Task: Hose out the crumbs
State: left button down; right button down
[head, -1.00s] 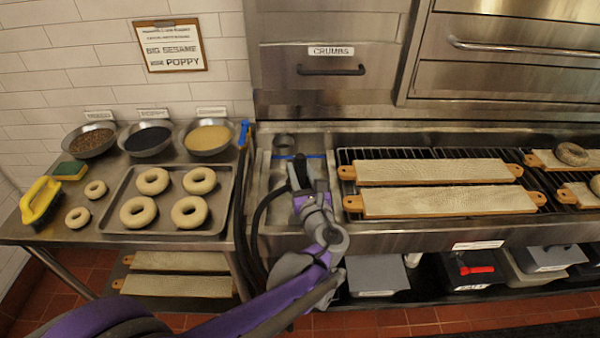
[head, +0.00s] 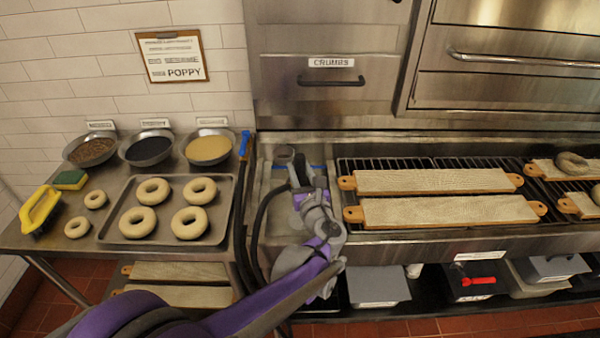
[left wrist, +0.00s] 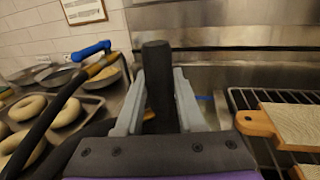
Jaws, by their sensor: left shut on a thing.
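My left gripper (head: 303,184) is over the left end of the steel trough. It is shut on a black cylindrical hose handle (left wrist: 158,90), which stands upright between the two grey fingers in the left wrist view. A black hose (head: 261,212) loops down from beside the gripper in the head view. The drawer labelled CRUMBS (head: 331,81) is shut in the steel front behind the trough, with a dark bar handle. No crumbs can be made out. My right gripper is not in view.
Two fabric-topped boards (head: 435,181) lie on the black grate right of the gripper. A tray (head: 113,232) of bagels and several seed bowls (head: 209,148) stand on the left table. Bins (head: 377,285) sit below.

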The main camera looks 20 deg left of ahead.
pick_arm(q)
jog(key=shift+d+x, duration=0.2)
jog(key=shift+x, duration=0.65)
jog(key=shift+d+x, duration=0.15)
jog(key=shift+x, duration=0.65)
jog(key=shift+w, duration=0.2)
dwell(0.3)
